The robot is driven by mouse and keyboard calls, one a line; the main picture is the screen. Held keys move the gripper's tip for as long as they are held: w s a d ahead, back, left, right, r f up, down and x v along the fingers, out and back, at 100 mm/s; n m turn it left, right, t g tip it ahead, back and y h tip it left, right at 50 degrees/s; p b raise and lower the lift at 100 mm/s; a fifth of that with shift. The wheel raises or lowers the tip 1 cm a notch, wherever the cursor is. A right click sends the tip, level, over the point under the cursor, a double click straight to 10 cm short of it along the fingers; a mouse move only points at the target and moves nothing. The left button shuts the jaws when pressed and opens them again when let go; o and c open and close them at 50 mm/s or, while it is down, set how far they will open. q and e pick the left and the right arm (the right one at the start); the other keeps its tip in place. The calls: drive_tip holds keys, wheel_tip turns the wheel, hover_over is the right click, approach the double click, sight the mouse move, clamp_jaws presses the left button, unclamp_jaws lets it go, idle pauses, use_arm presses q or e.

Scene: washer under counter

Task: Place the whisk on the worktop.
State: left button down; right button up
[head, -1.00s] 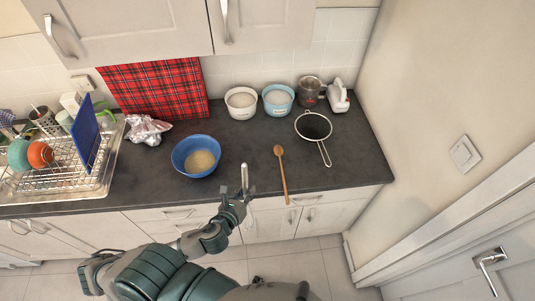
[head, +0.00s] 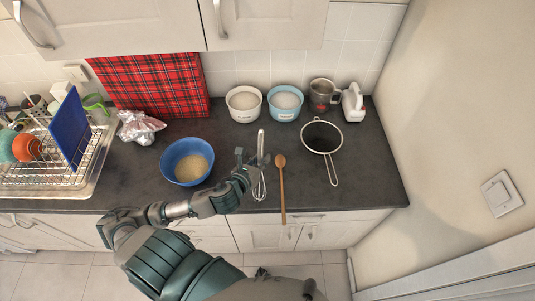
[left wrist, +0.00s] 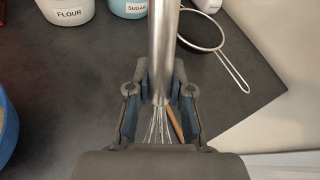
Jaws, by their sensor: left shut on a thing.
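The whisk (head: 261,146) has a steel handle and a wire head, and points away from me in the head view. My left gripper (head: 246,168) is shut on the whisk. In the left wrist view the whisk's handle (left wrist: 163,50) stands out from between the fingers of the left gripper (left wrist: 160,98), with its wires below. The dark grey worktop (head: 225,140) lies beneath. Whether the whisk touches it I cannot tell. My right gripper is not in view.
A wooden spoon (head: 282,190) lies just right of the whisk. A blue bowl (head: 167,172) is to the left and a sieve (head: 322,139) to the right. Flour (head: 243,115) and sugar (head: 285,116) pots stand behind. Bare worktop lies between bowl and pots.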

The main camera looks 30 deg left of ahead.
use_arm(q)
drive_tip(key=w+a+f+b, duration=0.3)
drive_tip(key=w+f+b, duration=0.1)
drive_tip(key=w, duration=0.5)
drive_tip(key=shift+f, duration=0.25)
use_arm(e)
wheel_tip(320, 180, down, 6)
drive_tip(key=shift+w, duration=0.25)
